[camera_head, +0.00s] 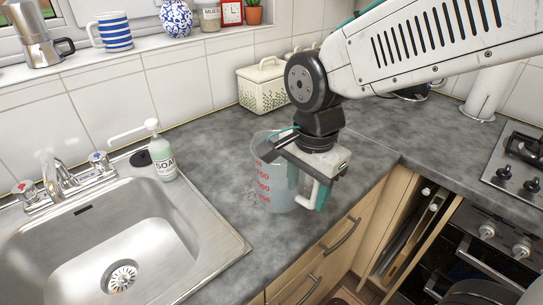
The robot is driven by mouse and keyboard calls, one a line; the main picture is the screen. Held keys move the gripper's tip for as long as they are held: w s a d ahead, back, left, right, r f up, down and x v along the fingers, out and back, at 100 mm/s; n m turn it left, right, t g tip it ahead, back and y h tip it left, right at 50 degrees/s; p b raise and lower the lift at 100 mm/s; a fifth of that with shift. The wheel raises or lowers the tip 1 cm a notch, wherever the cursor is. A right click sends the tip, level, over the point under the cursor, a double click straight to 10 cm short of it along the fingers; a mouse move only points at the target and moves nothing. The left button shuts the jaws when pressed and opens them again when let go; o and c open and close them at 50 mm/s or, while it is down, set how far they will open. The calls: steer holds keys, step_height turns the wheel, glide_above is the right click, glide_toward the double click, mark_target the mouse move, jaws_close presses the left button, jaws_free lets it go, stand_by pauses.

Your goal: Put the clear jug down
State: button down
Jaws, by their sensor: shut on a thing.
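The clear jug (271,190) has red markings and a pale handle. It appears upright over the grey counter, right of the sink and close to the counter's front edge. My gripper (314,180) comes from above right and is shut on the jug on its handle side. The gripper covers part of the jug's rim and handle. I cannot tell whether the jug's base touches the counter.
The steel sink (215,232) lies to the left, with a soap bottle (162,160) at its back corner. A cream lidded container (263,86) stands by the wall. A gas hob (518,165) is at the right. The counter (215,150) between soap and jug is clear.

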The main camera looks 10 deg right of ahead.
steer(key=shift+w+a+f, duration=0.75)
steer(key=shift+w+f, duration=0.05)
steer(key=shift+w, duration=1.25)
steer(key=shift+w+a+f, duration=0.75)
steer(key=shift+w+f, duration=0.05)
steer(key=shift+w, duration=1.2)
steer(key=shift+w+a+f, duration=0.75)
steer(key=shift+w+f, duration=0.05)
steer(key=shift+w, duration=1.25)
steer(key=c, duration=0.6)
jaws_free()
steer(key=shift+o, duration=0.2)
step_height(320, 180, up, 12)
